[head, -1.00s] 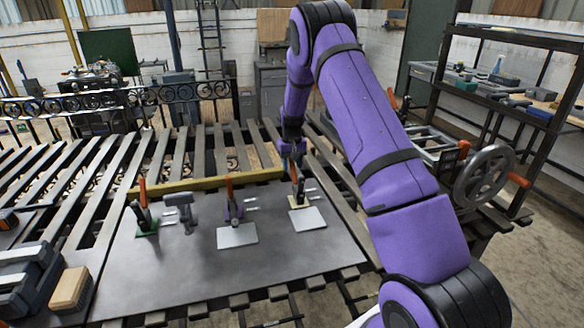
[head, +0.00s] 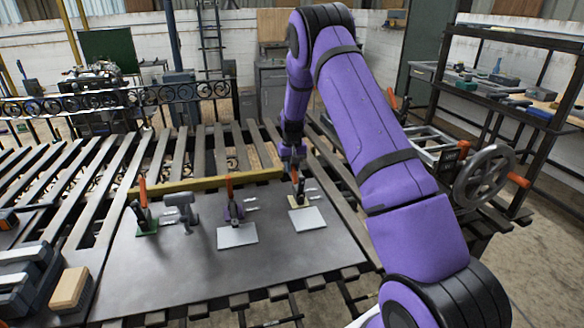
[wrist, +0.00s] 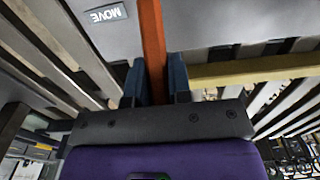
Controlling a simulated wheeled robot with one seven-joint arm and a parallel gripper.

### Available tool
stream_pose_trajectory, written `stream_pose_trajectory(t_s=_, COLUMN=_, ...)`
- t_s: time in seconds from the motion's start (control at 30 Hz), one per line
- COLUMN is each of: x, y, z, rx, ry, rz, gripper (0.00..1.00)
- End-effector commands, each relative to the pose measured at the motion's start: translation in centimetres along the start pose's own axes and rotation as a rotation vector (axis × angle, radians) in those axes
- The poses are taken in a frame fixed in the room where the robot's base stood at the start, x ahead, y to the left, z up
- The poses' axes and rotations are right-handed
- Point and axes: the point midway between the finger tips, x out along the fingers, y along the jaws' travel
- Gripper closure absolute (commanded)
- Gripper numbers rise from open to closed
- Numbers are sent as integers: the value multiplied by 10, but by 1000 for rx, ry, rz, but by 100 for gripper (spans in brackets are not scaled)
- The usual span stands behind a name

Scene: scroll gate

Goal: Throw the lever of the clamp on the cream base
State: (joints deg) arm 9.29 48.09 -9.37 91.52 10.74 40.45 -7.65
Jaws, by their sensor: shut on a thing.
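The clamp on the cream base (head: 300,201) stands at the right of the clamp row on the grey plate. Its orange lever (head: 294,176) points up and also shows in the wrist view (wrist: 152,45). My gripper (head: 293,160) is at the lever's top. In the wrist view its two blue-grey fingers (wrist: 156,82) stand on either side of the orange lever and are shut on it. The clamp's lower parts are small in the head view and hidden in the wrist view.
A yellow bar (head: 205,183) runs behind. A handwheel (head: 484,175) is at right. The plate's front is clear.

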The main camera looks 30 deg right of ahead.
Motion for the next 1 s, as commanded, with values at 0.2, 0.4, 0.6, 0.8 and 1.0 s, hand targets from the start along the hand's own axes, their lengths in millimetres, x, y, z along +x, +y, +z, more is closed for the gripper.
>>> stream_pose_trajectory(t_s=0.2, x=-7, y=0, z=6, rx=1, ry=85, rz=-1, gripper=100)
stream_pose_trajectory(t_s=0.4, x=-16, y=1, z=18, rx=3, ry=234, rz=-1, gripper=100)
stream_pose_trajectory(t_s=0.6, x=-23, y=1, z=32, rx=3, ry=403, rz=-1, gripper=100)
stream_pose_trajectory(t_s=0.8, x=-28, y=1, z=44, rx=3, ry=555, rz=-1, gripper=100)
stream_pose_trajectory(t_s=1.0, x=-30, y=0, z=54, rx=2, ry=672, rz=-1, gripper=100)
